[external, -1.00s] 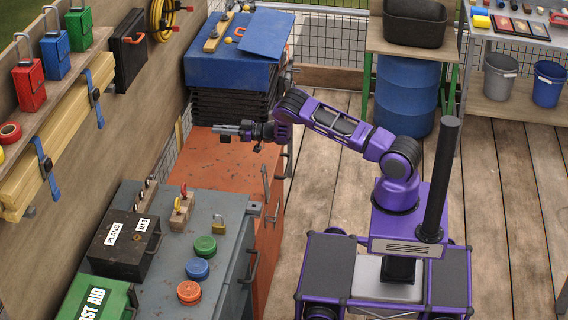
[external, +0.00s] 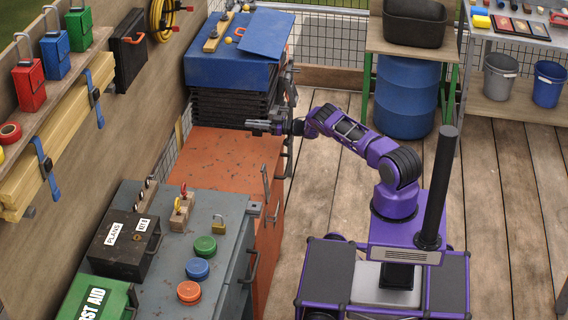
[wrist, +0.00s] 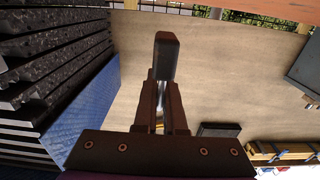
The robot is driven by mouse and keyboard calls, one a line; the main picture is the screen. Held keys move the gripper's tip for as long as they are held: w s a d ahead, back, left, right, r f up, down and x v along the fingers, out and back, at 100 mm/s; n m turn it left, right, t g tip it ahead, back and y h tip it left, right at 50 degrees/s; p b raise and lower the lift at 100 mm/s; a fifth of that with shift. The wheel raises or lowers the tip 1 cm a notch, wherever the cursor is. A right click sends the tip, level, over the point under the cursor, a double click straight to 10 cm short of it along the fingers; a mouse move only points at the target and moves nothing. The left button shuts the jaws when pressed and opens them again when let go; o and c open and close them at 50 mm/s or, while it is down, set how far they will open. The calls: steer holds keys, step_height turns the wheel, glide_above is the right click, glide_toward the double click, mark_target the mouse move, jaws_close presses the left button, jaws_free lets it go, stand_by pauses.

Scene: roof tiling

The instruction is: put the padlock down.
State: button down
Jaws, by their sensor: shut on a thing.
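My gripper (external: 252,126) is above the far part of the orange cabinet top, in front of the black stack. In the wrist view my gripper (wrist: 164,100) is shut on a dark, block-like thing with a silvery part between the fingers. It appears to be a padlock (wrist: 167,55), with its body beyond the fingertips; its details are too dark to tell. It is held clear of the surface. Another padlock, brass-coloured (external: 218,225), stands on the grey cabinet top (external: 228,207), well apart from my gripper.
The orange cabinet top (external: 225,155) is bare. The black stack (external: 225,108) under a blue case (external: 215,68) rises behind it. A wooden wall borders the left.

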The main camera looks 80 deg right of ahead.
mark_target(259, 132)
steer(key=shift+f+b, duration=0.45)
steer(key=shift+f, duration=1.4)
steer(key=shift+f, duration=0.15)
steer(key=c, duration=1)
jaws_free()
steer(key=shift+r, duration=0.2)
steer(key=s+p, duration=0.2)
steer(key=s, duration=1)
steer(key=shift+f, duration=0.1)
